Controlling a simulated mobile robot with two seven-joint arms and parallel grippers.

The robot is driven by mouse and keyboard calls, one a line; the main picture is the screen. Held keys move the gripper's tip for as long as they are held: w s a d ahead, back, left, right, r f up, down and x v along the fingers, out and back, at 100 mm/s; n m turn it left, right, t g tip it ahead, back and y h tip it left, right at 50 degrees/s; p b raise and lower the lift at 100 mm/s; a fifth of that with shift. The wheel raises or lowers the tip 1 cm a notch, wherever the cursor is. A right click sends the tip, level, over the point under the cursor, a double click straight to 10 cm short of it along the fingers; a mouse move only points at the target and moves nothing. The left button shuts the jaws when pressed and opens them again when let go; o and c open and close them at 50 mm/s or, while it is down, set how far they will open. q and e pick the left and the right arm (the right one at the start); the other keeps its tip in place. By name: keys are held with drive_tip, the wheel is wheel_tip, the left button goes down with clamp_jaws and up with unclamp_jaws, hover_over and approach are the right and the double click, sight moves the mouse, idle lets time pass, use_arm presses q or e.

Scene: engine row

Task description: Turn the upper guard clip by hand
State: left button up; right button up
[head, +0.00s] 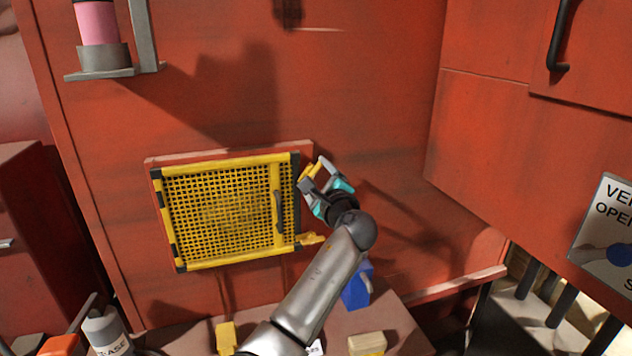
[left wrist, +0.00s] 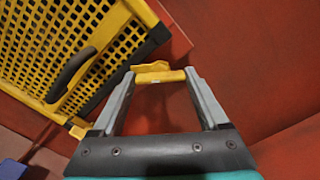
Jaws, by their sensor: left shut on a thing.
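The yellow mesh guard (head: 225,210) with black corner marks and a dark handle (head: 279,211) sits against the red wall panel. The upper guard clip (head: 312,170) is a small yellow piece at the guard's upper right corner. My left gripper (head: 314,176) is shut on it, partly hiding it. In the left wrist view the clip (left wrist: 158,75) lies crosswise between the two grey fingertips, beside the guard's black edge. The lower clip (head: 311,238) is yellow and points right from the guard's lower right corner. My right gripper is not in view.
A ledge below carries a grease bottle (head: 105,331), a blue object (head: 357,287), and yellow blocks (head: 226,338). A red cabinet (head: 480,120) juts out on the right with a sign (head: 606,222). A bracket with a pink cylinder (head: 97,22) is upper left.

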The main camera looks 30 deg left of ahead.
use_arm(q)
drive_tip(key=n+b, duration=0.2)
drive_tip(key=n, duration=0.3)
drive_tip(key=shift+a+r+b, duration=0.15)
drive_tip(key=shift+b, duration=0.25)
drive_tip(key=shift+r+n+b, duration=0.15)
drive_tip(key=shift+n+b, duration=0.45)
drive_tip(key=shift+n, duration=0.6)
drive_tip(key=o, duration=1.3)
drive_tip(key=shift+w+a, duration=0.1)
drive_tip(key=shift+c, duration=0.2)
drive_tip(key=shift+f, duration=0.3)
